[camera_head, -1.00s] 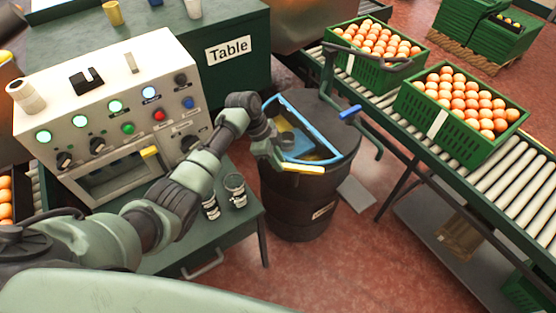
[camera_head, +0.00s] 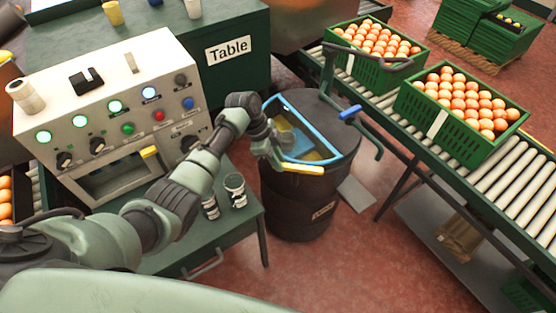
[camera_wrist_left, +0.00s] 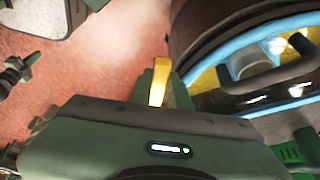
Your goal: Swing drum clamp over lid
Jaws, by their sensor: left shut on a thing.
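A dark drum (camera_head: 297,205) stands upright beside the conveyor. Its top has a blue-edged, D-shaped opening (camera_head: 318,120) with yellow and blue surfaces inside; it also shows in the wrist view (camera_wrist_left: 222,48). My left gripper (camera_head: 276,160) is at the drum's near left rim, shut on a yellow handle (camera_head: 303,169). The wrist view shows this yellow handle (camera_wrist_left: 158,88) between the fingers. A dark bar with a blue grip (camera_head: 349,112) sticks out at the drum's right edge. I cannot tell which part is the clamp. My right gripper is out of view.
The red floor (camera_head: 320,265) in front of the drum is clear.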

